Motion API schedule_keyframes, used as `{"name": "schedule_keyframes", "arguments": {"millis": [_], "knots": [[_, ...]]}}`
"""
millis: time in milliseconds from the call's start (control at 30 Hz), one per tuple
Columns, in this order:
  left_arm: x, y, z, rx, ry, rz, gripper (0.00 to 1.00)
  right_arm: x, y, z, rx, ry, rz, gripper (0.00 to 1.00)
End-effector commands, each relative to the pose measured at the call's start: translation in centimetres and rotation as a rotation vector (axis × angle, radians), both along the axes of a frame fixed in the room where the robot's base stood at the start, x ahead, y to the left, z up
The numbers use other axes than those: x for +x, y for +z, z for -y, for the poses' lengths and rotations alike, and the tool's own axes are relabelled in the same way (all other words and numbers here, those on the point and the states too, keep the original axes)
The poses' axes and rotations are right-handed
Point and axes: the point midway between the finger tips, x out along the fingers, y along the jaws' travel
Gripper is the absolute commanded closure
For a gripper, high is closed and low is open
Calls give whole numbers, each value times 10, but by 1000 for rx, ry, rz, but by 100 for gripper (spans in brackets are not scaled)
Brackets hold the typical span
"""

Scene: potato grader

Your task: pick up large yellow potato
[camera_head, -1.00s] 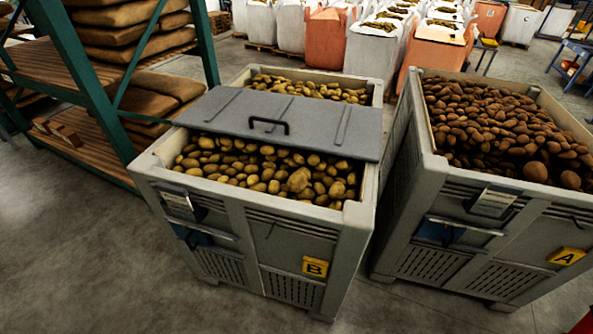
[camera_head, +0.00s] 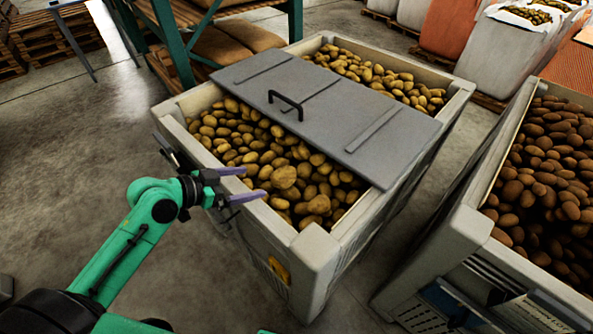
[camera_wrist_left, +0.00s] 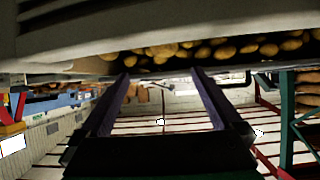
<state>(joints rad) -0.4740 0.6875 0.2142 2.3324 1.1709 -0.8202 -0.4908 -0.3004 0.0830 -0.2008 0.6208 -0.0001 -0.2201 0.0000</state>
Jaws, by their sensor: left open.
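A large yellow potato (camera_head: 284,177) lies on top of the yellow potatoes in the near, uncovered part of the grey crate (camera_head: 318,255). My left gripper (camera_head: 254,183) is open and empty at that crate's left rim, its fingertips pointing right towards the large potato, with a gap between them. In the left wrist view, the two fingers of my left gripper (camera_wrist_left: 160,78) are spread apart with nothing between them. Yellow potatoes (camera_wrist_left: 215,52) show beyond them under the dark crate edge; I cannot tell which is the large one. My right gripper is out of view.
A grey lid (camera_head: 335,105) with a black handle (camera_head: 286,103) covers the middle of the crate. A second crate (camera_head: 465,235) of brown potatoes (camera_head: 545,190) stands to the right. A green rack (camera_head: 180,45) stands behind left. Open floor (camera_head: 75,190) lies to the left.

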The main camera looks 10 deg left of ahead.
Motion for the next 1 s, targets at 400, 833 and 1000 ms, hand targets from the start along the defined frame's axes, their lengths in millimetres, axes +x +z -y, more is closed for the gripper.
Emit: {"name": "schedule_keyframes", "arguments": {"millis": [400, 833, 1000], "knots": [[58, -38, 46, -3, 5, 0, 0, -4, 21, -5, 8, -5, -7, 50], [93, -63, 71, 1, 5, 0, 0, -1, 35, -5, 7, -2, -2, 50], [93, -63, 70, 1, 5, 0, 34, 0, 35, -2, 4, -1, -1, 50]]}}
